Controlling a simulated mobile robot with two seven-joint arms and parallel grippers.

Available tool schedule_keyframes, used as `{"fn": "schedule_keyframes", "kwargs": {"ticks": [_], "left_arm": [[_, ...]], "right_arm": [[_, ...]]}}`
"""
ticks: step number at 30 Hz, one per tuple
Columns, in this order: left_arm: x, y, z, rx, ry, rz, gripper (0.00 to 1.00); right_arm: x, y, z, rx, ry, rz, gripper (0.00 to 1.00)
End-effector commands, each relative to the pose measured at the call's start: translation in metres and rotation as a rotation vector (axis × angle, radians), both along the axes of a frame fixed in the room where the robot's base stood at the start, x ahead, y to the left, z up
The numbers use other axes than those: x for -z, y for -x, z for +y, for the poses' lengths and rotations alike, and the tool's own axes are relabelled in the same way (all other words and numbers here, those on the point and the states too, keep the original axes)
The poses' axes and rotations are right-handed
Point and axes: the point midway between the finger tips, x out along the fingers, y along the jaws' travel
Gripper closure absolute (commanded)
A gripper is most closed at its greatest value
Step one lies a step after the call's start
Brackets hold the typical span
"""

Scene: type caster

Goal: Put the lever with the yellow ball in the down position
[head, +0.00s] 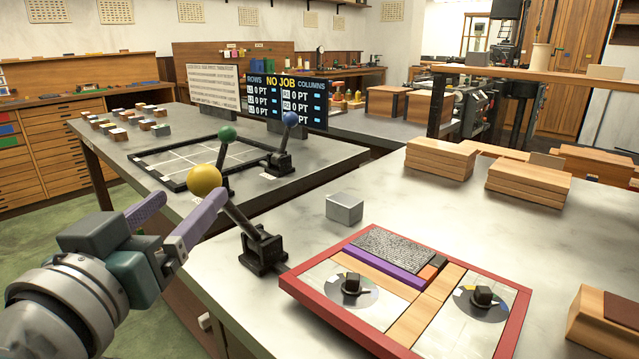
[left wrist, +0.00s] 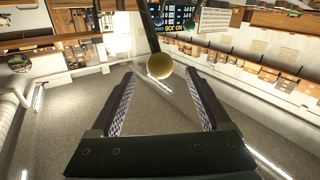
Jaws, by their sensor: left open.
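The lever with the yellow ball (head: 204,180) stands on a black base (head: 262,252) at the left edge of the near table. Its dark rod leans up and to the left from the base. My left gripper (head: 190,200) is open, its two purple-sided fingers spread just below the ball. In the left wrist view the yellow ball (left wrist: 160,66) appears centred at the tips of the open fingers (left wrist: 160,80); I cannot tell whether it is between them or just beyond. My right gripper is not in view.
A lever with a green ball (head: 227,133) and one with a blue ball (head: 290,119) stand farther back. A red-framed tray (head: 519,325) with two dark knobs lies right of the yellow lever. A grey metal block (head: 344,208) sits behind the tray. A scoreboard (head: 287,100) reads "NO JOB".

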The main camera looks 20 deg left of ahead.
Motion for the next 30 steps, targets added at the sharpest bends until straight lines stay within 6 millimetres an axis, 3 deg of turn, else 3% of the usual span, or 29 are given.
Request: {"fn": "schedule_keyframes", "kwargs": {"ticks": [15,28,30], "left_arm": [[-0.001,-0.079,0.017,0.003,-0.001,0.001,0.19],[-0.001,-0.089,0.019,0.003,-0.001,0.003,0.19],[-0.001,-0.089,0.019,0.003,-0.001,0.003,0.27]], "right_arm": [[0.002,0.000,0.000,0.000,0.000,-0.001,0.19],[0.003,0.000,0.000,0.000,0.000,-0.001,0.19],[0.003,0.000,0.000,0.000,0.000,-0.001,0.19]]}}
